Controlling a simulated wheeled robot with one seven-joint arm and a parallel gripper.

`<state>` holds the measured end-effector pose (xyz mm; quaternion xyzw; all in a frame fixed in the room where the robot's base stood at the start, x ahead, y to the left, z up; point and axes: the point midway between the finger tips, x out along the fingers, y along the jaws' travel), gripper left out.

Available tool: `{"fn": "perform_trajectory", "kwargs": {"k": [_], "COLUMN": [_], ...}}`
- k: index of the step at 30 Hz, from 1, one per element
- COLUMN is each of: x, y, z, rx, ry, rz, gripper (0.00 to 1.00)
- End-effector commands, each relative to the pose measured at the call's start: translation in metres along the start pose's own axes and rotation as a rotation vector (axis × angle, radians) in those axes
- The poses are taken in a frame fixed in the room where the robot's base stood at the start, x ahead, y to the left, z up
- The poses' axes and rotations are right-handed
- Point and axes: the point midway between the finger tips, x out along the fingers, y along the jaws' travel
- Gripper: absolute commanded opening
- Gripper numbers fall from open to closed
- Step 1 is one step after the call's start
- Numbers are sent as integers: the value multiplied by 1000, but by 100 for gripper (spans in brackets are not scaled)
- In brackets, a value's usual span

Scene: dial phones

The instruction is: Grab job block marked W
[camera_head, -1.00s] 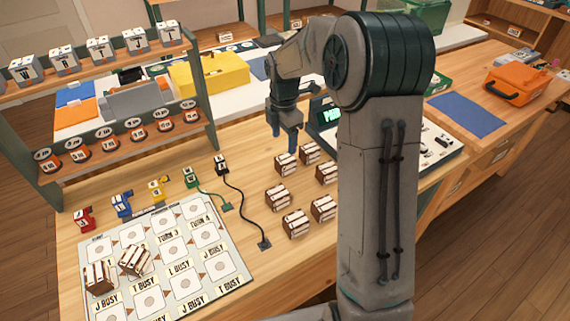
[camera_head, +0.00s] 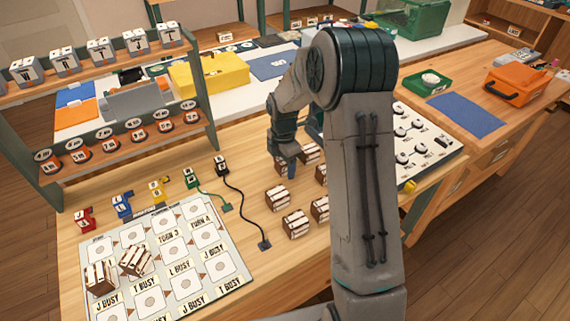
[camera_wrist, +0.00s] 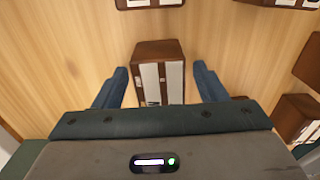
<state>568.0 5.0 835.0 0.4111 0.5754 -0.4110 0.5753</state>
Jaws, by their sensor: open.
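Several brown and white striped blocks stand on the wooden table; their letters are too small to read, so I cannot tell which is marked W. My gripper (camera_head: 289,152) is open and low over the back-left block (camera_head: 281,167), partly hiding it. In the wrist view, a block (camera_wrist: 160,75) lies between the two blue fingers of my gripper (camera_wrist: 160,84), with a gap on each side; its near end is hidden by the gripper body. Grey lettered blocks (camera_head: 65,61) stand on the upper shelf; one at the left (camera_head: 25,72) appears to read W.
Other striped blocks stand close by (camera_head: 277,197), (camera_head: 296,223). Two more lie on the labelled board (camera_head: 235,284) at front left. Corded plugs (camera_head: 264,245) lie between board and blocks. A panel of phone parts (camera_head: 425,135) stands right of my arm.

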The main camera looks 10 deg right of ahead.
Motion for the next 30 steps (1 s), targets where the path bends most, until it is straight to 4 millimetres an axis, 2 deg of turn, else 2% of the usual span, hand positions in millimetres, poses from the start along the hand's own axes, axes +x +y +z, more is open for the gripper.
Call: {"fn": "perform_trajectory", "kwargs": {"k": [1, 6, 15, 20, 26, 30], "x": [0, 0, -1, -10, -41, -59], "y": [0, 0, 0, 1, 1, -22], "z": [0, 0, 0, 1, 1, 23], "rx": [0, 0, 0, 1, 1, 6], "ry": [0, 0, 0, -1, -2, -2], "rz": [0, 0, 1, 3, 6, 3], "gripper": [63, 16, 16, 16, 16, 16]}}
